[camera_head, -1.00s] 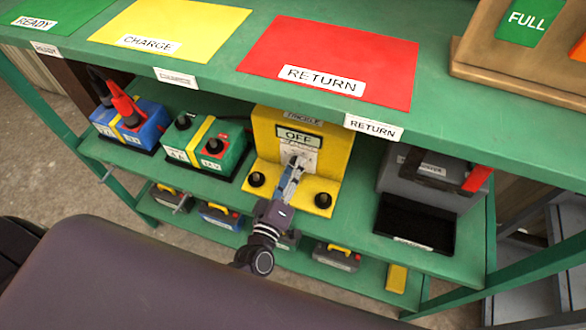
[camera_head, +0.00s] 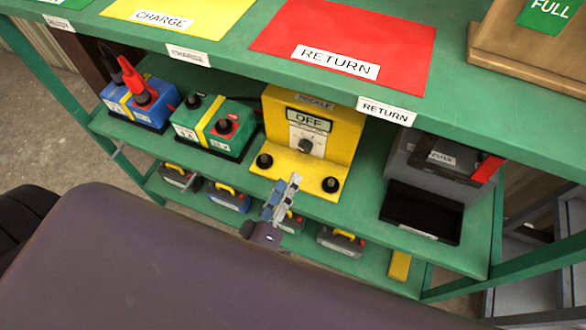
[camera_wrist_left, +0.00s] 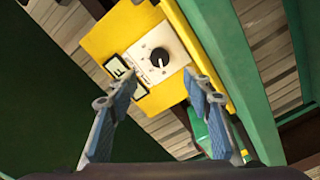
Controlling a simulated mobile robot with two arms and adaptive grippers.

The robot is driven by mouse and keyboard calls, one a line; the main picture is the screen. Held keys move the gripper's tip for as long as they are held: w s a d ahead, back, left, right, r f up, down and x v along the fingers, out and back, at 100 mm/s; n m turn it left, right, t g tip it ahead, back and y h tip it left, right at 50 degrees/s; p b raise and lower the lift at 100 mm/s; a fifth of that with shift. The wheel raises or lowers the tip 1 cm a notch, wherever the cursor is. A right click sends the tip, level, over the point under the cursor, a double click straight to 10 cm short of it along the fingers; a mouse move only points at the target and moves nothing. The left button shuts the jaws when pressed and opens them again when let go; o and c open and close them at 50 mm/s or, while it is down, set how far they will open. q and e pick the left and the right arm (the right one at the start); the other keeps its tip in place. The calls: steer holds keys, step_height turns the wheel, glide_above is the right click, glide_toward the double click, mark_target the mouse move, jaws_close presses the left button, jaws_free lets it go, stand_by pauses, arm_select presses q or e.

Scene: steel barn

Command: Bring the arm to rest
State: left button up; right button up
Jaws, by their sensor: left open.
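My left gripper (camera_head: 282,192) is open and empty in front of the middle shelf, just below the yellow charger's front edge in the head view. In the left wrist view its two blue-grey fingers (camera_wrist_left: 158,98) stand apart, with nothing between them. The yellow charger (camera_head: 335,115) stands on the middle shelf, with an OFF display, a dark round knob (camera_head: 305,145) on a white plate and two black terminals. The knob also shows in the left wrist view (camera_wrist_left: 159,57), beyond the fingertips and apart from them. My right gripper is not in view.
A green battery (camera_head: 212,125) and a blue battery (camera_head: 138,103) stand left of the charger. A grey tester (camera_head: 435,165) stands to its right. Several batteries sit on the lower shelf. The green top shelf (camera_head: 455,105) overhangs, with a red RETURN mat (camera_head: 350,30).

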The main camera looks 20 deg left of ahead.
arm_select(q)
steer(key=shift+s, duration=0.65)
